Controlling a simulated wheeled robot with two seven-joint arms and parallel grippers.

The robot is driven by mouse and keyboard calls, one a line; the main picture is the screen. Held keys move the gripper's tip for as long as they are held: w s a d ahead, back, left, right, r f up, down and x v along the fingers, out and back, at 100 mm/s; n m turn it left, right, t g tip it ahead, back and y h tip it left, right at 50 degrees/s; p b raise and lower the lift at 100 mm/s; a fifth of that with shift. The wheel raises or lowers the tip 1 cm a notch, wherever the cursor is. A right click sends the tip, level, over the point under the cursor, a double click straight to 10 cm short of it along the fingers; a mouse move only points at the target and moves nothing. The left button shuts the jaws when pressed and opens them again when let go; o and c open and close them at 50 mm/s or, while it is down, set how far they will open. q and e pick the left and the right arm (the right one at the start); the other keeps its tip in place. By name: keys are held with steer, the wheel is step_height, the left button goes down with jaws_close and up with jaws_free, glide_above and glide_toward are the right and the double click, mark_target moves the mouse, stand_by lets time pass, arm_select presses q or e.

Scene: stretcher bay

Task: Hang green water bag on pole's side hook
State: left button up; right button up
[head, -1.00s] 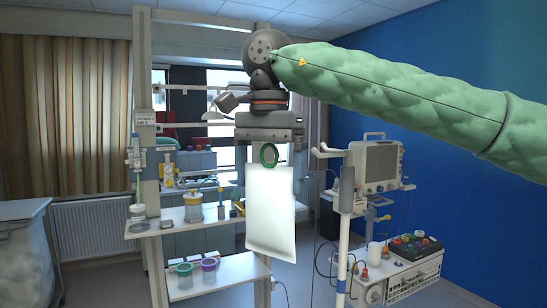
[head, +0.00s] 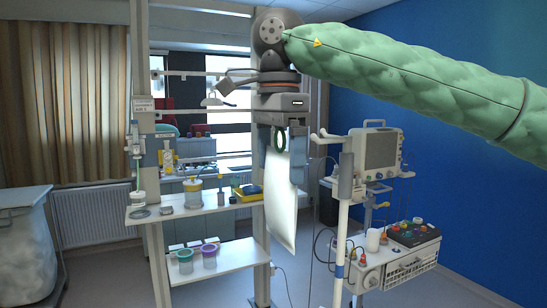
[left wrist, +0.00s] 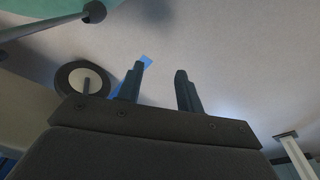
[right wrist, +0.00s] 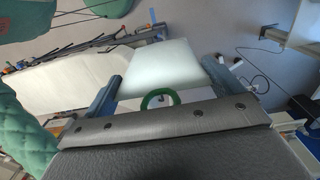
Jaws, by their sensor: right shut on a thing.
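The green water bag (head: 280,205) is a white pouch with a green ring (head: 279,140) at its top. It hangs in the air from my right gripper (head: 285,150), which is shut on it at the ring end. The right wrist view shows the ring (right wrist: 160,97) between the fingers and the pouch (right wrist: 165,66) beyond. The pole (head: 341,235) stands just right of the bag in the head view, with a pale hook arm (head: 322,136) reaching left near its top. Bag and hook look apart. My left gripper (left wrist: 163,85) is open and empty in the left wrist view.
A monitor (head: 377,150) and a cart with a wire basket (head: 405,268) stand right of the pole. Shelves with jars (head: 205,210) are behind the bag on the left. A covered bin (head: 25,245) is at far left. Floor shows in front.

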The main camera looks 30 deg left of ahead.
mark_target(315, 140)
steer(key=shift+w+d+f+p, duration=0.1)
steer(key=shift+w+d+p, duration=0.1)
steer(key=shift+w+d, duration=0.6)
steer(key=shift+w+d+f+p, duration=0.1)
steer(key=shift+w+d+p, duration=0.15)
steer(key=shift+w+d, duration=0.6)
steer(key=shift+w+d+p, duration=0.2)
steer(key=shift+w+d, duration=0.3)
steer(key=shift+w, duration=0.6)
arm_select(q)
steer(key=shift+s+f+b, duration=0.4)
steer(key=shift+s+f, duration=0.15)
steer(key=shift+s, duration=0.05)
arm_select(e)
steer(key=shift+w+d+f, duration=0.3)
steer(key=shift+w+d, duration=0.15)
steer(key=shift+w, duration=0.15)
steer(key=shift+w+d+f, duration=0.3)
steer(key=shift+w+d, duration=0.15)
steer(key=shift+w, duration=0.1)
